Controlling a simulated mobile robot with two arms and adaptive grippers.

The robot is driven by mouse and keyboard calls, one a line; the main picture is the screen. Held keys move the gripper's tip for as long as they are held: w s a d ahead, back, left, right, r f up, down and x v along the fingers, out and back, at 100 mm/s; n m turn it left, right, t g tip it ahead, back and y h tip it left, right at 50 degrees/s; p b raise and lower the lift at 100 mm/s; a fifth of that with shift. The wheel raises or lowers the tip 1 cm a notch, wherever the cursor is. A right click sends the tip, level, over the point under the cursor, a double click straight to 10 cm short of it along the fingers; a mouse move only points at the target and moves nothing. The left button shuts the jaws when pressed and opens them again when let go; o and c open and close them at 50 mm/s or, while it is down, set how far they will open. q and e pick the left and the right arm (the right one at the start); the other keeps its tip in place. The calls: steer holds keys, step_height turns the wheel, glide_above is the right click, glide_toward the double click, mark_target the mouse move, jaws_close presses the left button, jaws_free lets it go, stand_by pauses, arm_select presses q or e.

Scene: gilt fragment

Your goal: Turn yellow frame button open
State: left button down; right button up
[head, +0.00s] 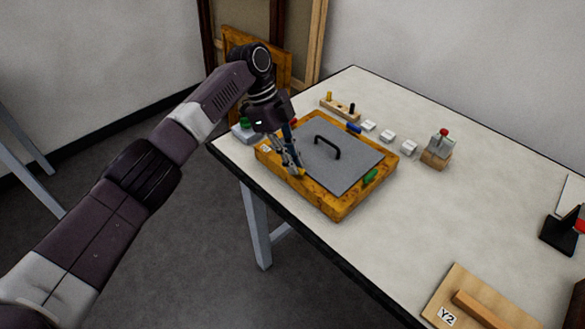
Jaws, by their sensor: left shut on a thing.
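A yellow-brown wooden frame (335,209) lies flat on the table, with a grey panel (345,170) and a black handle (329,146) inside it. My left gripper (297,168) reaches down to the frame's near-left side. It is shut on the yellow button (301,173), which is mostly hidden between the fingertips. A green button (370,176) sits on the near-right side and a blue button (354,128) on the far-right side. My right gripper is out of view.
The white table (450,215) has free room right of the frame. Several white blocks (388,135), a wooden peg holder (340,109) and a red-topped bottle on a wooden block (436,158) stand behind. A board marked Y2 (447,316) lies at the front right.

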arm_select(q)
steer(key=shift+w+m+g+b, duration=0.1)
steer(key=shift+m+g+b, duration=0.2)
steer(key=shift+m+b, duration=0.65)
steer(key=shift+r+y, duration=0.1)
steer(key=shift+y, duration=0.2)
steer(key=c, duration=2)
jaws_free()
steer(key=shift+c, duration=0.2)
step_height(320, 180, up, 10)
